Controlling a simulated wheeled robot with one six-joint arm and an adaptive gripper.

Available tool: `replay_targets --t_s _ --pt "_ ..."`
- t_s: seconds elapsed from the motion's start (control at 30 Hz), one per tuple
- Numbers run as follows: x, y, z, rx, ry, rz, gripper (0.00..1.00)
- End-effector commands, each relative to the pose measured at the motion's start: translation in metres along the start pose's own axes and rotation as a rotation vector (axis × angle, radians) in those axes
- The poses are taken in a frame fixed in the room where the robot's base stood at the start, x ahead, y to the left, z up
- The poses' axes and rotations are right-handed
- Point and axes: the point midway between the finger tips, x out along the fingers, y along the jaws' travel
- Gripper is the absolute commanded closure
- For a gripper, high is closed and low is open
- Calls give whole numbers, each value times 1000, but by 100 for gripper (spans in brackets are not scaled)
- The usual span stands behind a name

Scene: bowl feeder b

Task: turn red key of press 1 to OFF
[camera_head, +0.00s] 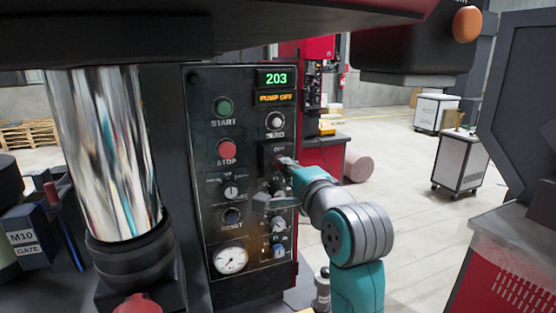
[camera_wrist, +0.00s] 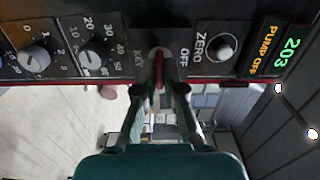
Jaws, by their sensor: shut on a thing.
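The red key (camera_wrist: 159,72) sits in its switch on the dark control panel (camera_head: 203,262), between the KEY and OFF labels in the wrist view. My gripper (camera_wrist: 160,84) is shut on the red key, with a finger on each side of it. In the head view my gripper (camera_head: 287,164) reaches the right side of the panel, below the ZERO knob, and hides the key there. The panel's displays read 203 and PUMP OFF.
Around the key are the ZERO knob (camera_head: 275,121), the red STOP button (camera_head: 227,149), the green START button (camera_head: 224,107) and a gauge (camera_head: 230,260). A shiny metal column (camera_head: 95,150) stands left of the panel. Open floor lies to the right, with white carts (camera_head: 461,160) farther back.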

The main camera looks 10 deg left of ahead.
Motion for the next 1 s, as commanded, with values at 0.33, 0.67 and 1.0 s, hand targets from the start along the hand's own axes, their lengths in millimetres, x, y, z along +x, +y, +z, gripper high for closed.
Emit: replay_targets --t_s 0.33,0.67,1.0 --pt "0 0 0 -348 0 1 100" --pt "0 1 0 -412 0 2 100" --pt "0 1 0 -626 0 2 100"
